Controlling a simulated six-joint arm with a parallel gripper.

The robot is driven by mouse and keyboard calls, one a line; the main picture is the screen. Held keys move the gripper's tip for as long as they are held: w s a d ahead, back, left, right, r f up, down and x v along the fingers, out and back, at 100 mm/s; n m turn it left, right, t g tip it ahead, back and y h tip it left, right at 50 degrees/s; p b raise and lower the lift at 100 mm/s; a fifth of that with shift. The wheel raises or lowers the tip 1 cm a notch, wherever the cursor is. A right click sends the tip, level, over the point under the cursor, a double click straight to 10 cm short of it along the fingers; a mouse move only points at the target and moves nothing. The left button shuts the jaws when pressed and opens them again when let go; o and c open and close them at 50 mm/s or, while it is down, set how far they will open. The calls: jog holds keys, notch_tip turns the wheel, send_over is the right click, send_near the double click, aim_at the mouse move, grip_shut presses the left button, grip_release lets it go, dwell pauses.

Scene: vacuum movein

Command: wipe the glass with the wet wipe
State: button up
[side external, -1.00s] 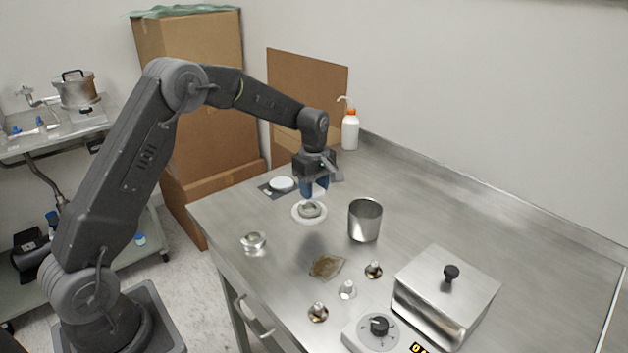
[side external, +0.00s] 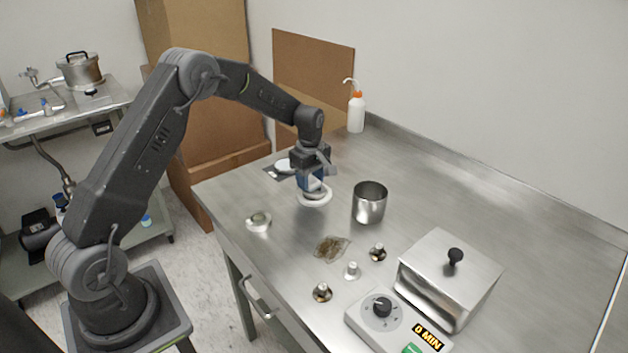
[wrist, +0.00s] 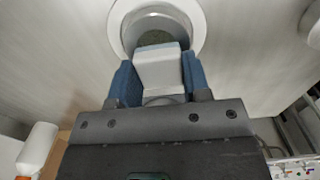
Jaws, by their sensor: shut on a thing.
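My gripper (side external: 312,184) points down with its blue fingers shut on a white, folded block-like piece, which I take for the wet wipe (wrist: 160,68). The wipe sits between the two fingers in the wrist view. Its far end reaches over a round clear piece with a dark centre, which I take for the glass (wrist: 154,40). The glass lies inside a white ring (wrist: 197,22); this ring also shows in the side view (side external: 315,202), directly under the fingers. The gripper hides most of the glass there. I cannot tell whether the wipe touches it.
A steel beaker (side external: 369,204) stands close to the right of the gripper. A small round metal-and-glass piece (side external: 258,221) lies to the left. In front are a brownish crumpled sheet (side external: 331,248), several small fittings, a lidded steel box (side external: 448,277) and a timer (side external: 397,322).

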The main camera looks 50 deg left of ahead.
aim_at(319, 193)
jog(key=d, duration=0.3)
jog(key=shift+d, duration=0.3)
notch_tip(319, 193, up, 8)
dwell(0.4)
dwell(0.4)
